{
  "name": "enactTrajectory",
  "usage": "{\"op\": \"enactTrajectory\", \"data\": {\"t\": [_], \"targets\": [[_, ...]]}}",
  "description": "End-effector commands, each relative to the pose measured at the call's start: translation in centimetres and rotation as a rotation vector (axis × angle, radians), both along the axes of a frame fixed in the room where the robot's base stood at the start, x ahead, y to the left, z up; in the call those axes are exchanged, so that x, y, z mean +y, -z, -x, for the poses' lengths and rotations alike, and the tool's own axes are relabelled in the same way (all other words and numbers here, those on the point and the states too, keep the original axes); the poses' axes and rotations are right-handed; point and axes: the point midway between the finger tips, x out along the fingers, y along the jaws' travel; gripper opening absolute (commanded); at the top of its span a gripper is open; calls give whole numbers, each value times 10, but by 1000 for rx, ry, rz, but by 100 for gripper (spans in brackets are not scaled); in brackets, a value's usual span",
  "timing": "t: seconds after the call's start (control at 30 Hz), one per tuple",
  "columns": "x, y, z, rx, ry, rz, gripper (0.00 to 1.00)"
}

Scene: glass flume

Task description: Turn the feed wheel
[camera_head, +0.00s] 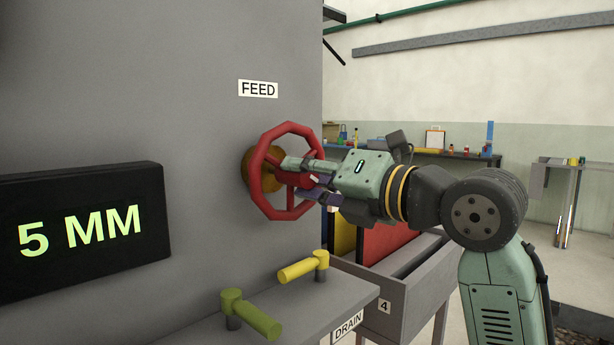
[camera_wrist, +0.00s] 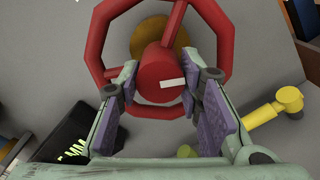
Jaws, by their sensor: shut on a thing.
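The red feed wheel (camera_head: 263,198) stands on the grey wall panel under a sign (camera_head: 258,89) reading FEED. It has an angular rim, and a brown round mount shows behind it. My gripper (camera_head: 306,181) reaches in from the right at the wheel's middle. In the wrist view, the wheel (camera_wrist: 97,45) fills the upper middle. The fingers of my gripper (camera_wrist: 160,95) stand on either side of its red hub (camera_wrist: 155,75), which has a white mark, and are shut on it. The contact at the fingertips is partly hidden.
A black display (camera_head: 80,230) at left reads 5 MM. Below the wheel, a yellow handle (camera_head: 303,267) and a green handle (camera_head: 250,313) stand on a grey ledge near a DRAIN label (camera_head: 348,326). A grey trough lies at right. A bench (camera_head: 440,155) with small items stands behind.

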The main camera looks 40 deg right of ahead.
Motion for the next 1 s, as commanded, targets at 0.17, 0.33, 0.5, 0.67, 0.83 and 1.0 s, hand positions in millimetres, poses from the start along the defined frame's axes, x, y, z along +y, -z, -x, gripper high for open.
{"op": "enactTrajectory", "data": {"t": [0.17, 0.33, 0.5, 0.67, 0.83, 1.0], "targets": [[0, 0, 0, 0, 0, 0, 0], [0, 0, 0, 1, 1, 0, 0], [1, 1, -1, -3, -2, 30, 0], [0, 1, 0, -8, 0, 98, 0], [-1, 0, 0, -8, 2, 106, 0], [-1, 0, 0, -8, 2, 105, 37]]}}
